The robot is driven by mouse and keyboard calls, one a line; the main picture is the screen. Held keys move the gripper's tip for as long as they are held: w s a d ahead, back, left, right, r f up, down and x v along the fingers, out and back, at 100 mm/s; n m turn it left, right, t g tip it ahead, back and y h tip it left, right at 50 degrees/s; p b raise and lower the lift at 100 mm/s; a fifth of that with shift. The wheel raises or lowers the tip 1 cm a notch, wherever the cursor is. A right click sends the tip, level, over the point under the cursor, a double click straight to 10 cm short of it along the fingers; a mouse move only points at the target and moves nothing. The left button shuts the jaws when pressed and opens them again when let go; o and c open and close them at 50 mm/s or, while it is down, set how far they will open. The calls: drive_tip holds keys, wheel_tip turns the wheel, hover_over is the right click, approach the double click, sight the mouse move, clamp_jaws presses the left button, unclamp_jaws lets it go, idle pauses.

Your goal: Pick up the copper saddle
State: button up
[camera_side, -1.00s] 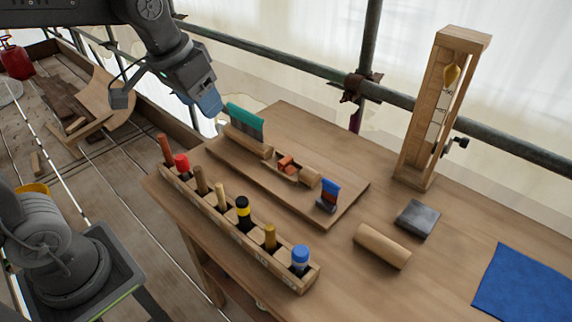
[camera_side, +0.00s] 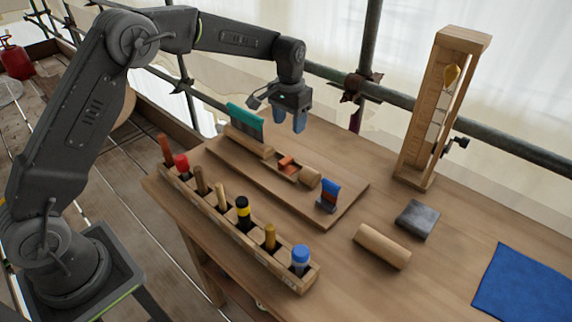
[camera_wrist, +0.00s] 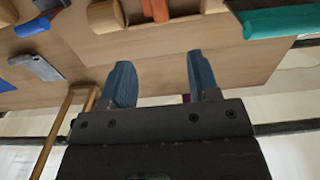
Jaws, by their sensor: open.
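The copper saddle (camera_side: 287,163) is a small orange-brown piece on the raised wooden board (camera_side: 325,214), between two rounded wooden pieces. In the wrist view the copper saddle (camera_wrist: 155,8) shows at the top edge, partly cut off. My gripper (camera_side: 289,124) points down with its blue fingers apart and empty, above the board and clear of the saddle. In the wrist view my gripper (camera_wrist: 162,75) also shows two spread blue fingers with nothing between them.
A teal-topped comb-like tool (camera_side: 245,121) stands left of the saddle, and a blue-topped brush (camera_side: 329,195) right of it. A rack (camera_side: 253,256) of several upright tools lines the front. A wooden roller (camera_side: 382,246), grey block (camera_side: 417,218), blue cloth (camera_side: 525,287) and tall wooden frame (camera_side: 418,125) are to the right.

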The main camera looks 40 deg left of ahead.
sight(287, 158)
wheel_tip(287, 158, down, 7)
drive_tip(key=shift+s+f, duration=0.1)
drive_tip(key=shift+f, duration=0.1)
drive_tip(key=f, duration=0.5)
drive_tip(key=shift+s, duration=0.25)
drive_tip(key=c, duration=1)
